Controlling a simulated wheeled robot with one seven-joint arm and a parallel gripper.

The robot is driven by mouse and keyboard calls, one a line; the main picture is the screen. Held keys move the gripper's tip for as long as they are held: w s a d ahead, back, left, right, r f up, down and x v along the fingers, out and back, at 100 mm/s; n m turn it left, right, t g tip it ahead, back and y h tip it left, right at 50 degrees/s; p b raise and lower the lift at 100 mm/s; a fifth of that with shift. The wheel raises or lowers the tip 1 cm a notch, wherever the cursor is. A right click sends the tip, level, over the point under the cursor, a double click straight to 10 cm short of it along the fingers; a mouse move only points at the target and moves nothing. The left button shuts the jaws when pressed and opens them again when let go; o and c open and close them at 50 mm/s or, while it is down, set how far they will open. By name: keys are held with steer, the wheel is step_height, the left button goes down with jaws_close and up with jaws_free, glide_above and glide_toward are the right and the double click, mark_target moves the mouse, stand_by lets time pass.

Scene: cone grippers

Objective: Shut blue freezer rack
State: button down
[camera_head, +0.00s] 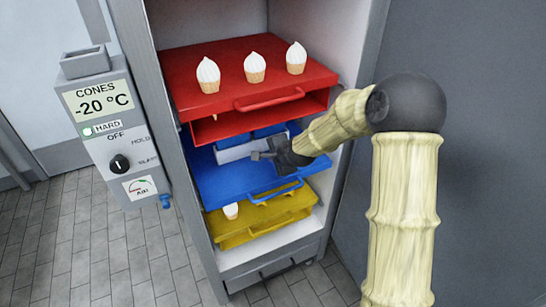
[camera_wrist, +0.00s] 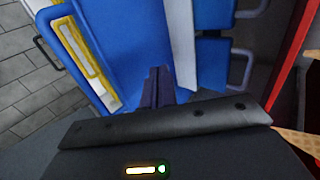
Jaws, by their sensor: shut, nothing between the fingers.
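The blue rack (camera_head: 225,182) is the middle rack in the freezer, below the red one and above the yellow one. Its flat blue top reaches forward, with a blue handle (camera_head: 276,190) on its front. Behind that top are a white strip and smaller blue parts (camera_head: 268,131). My gripper (camera_head: 262,155) is over the blue rack, fingers pointing left, shut and empty. In the wrist view the blue rack (camera_wrist: 125,45) fills the middle beyond my shut fingers (camera_wrist: 158,82). I cannot tell whether the fingers touch it.
The red rack (camera_head: 190,62) above holds 3 cones. The yellow rack (camera_head: 228,232) below holds cones partly hidden by the blue rack. A control box (camera_head: 105,130) is at left. A grey wall (camera_head: 480,130) is at right. Tiled floor (camera_head: 110,265) is clear at left.

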steer(key=s+d+n+g+h, duration=0.1)
steer(key=s+d+n, duration=0.3)
steer(key=s, duration=0.5)
steer(key=s+d+r+n+g+h, duration=0.1)
steer(key=s+d+n+g, duration=0.2)
steer(key=s, duration=0.7)
steer(key=s+d+r+n+g+h, duration=0.1)
steer(key=s+d+n+g+h, duration=0.1)
steer(key=s+d+n, duration=0.4)
steer(key=s+d, duration=0.1)
steer(key=s, duration=0.2)
steer(key=shift+s+d, duration=0.35)
steer(key=shift+s, duration=0.05)
steer(key=shift+w, duration=0.1)
